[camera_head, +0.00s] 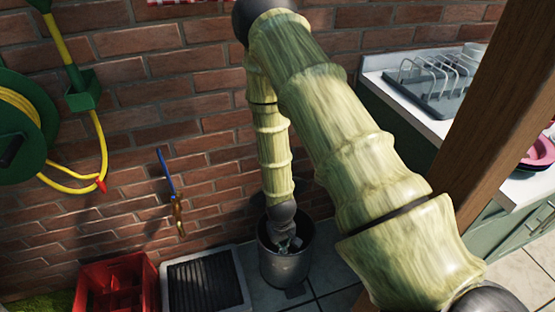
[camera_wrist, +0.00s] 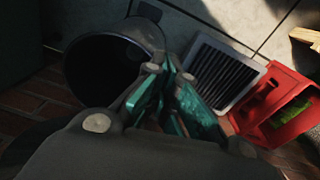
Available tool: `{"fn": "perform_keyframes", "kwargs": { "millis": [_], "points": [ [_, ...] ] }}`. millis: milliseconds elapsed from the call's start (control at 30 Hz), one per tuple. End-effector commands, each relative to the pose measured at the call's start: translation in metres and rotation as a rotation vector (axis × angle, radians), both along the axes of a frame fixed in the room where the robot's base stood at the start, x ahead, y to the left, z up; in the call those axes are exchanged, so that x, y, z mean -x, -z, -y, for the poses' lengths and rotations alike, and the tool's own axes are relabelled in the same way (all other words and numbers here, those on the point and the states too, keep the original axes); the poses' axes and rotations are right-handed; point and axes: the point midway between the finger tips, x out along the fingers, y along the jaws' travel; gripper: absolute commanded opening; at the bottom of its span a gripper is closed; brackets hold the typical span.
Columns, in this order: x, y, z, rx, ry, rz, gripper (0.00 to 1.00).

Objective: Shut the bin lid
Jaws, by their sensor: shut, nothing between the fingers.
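The grey metal bin (camera_head: 285,270) stands on the floor by the brick wall, and its top is open in camera_head. My gripper (camera_head: 287,246) points down at the bin's mouth, and my arm covers the area behind it. In camera_wrist the bin (camera_wrist: 143,36) is at upper left with its dark opening facing the camera. My gripper (camera_wrist: 168,66) is shut and empty, with its teal fingers just right of the bin's rim in that picture. I cannot make out the lid clearly; my arm and gripper hide part of the bin. Contact with the bin cannot be told.
A red crate (camera_head: 152,285) and a dark slatted grate (camera_head: 205,281) are left of the bin. A wooden post (camera_head: 500,120) and a counter (camera_head: 415,115) are at right.

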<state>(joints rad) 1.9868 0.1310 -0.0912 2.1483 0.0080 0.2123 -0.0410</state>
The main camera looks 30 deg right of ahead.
Motion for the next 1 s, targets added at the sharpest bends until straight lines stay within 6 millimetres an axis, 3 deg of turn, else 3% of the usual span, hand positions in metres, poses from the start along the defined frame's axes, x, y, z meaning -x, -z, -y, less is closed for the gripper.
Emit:
{"fn": "perform_keyframes", "kwargs": {
  "millis": [33,200,300,500,600,700,1000],
  "points": [
    [-0.035,-0.037,0.014,0.003,0.014,0.019,0.0],
    [-0.121,-0.125,0.058,0.001,0.056,0.034,0.0],
    [-0.156,-0.168,0.079,-0.006,0.074,0.039,0.0],
    [-0.202,-0.226,0.111,-0.019,0.102,0.046,0.0],
    [-0.214,-0.245,0.121,-0.023,0.108,0.047,0.0],
    [-0.218,-0.251,0.125,-0.026,0.112,0.045,0.0],
    [-0.22,-0.221,0.126,-0.027,0.112,0.042,0.0]
  ]
}}
